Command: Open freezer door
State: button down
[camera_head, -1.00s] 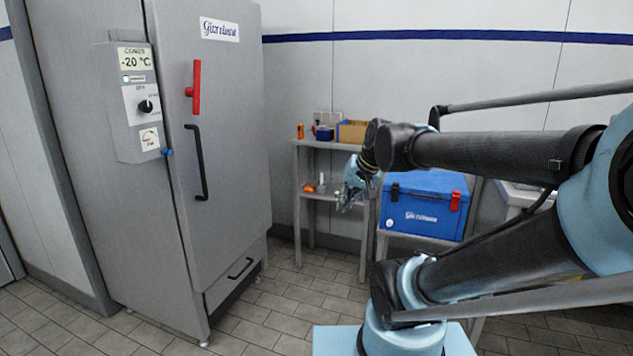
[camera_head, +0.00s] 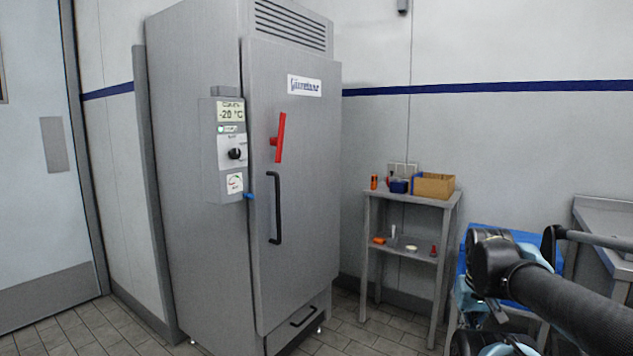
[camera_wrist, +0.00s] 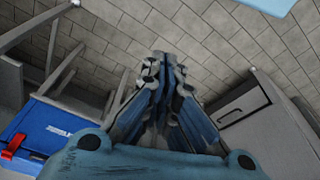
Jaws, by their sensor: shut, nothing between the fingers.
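The tall grey freezer (camera_head: 195,150) stands left of centre in the head view. Its door (camera_head: 305,220) is closed. The door has a red lever (camera_head: 279,140) tilted slightly off upright, and a long black vertical handle (camera_head: 275,208) below it. My gripper (camera_wrist: 163,65) is shut and empty in the wrist view, pointing at the tiled floor, apart from the freezer. The freezer's low drawer front (camera_wrist: 232,107) shows to the right of the fingers there. In the head view my arm is at the lower right, well clear of the door, and hides part of the gripper.
A small shelf table (camera_head: 412,200) with a cardboard box (camera_head: 434,186) and small items stands right of the freezer. A blue cooler (camera_wrist: 55,128) is at the left in the wrist view. A control panel (camera_head: 231,150) juts from the freezer's side. Floor before the freezer is partly visible.

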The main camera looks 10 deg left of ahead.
jog(key=shift+w+f, duration=0.2)
jog(key=shift+w, duration=0.25)
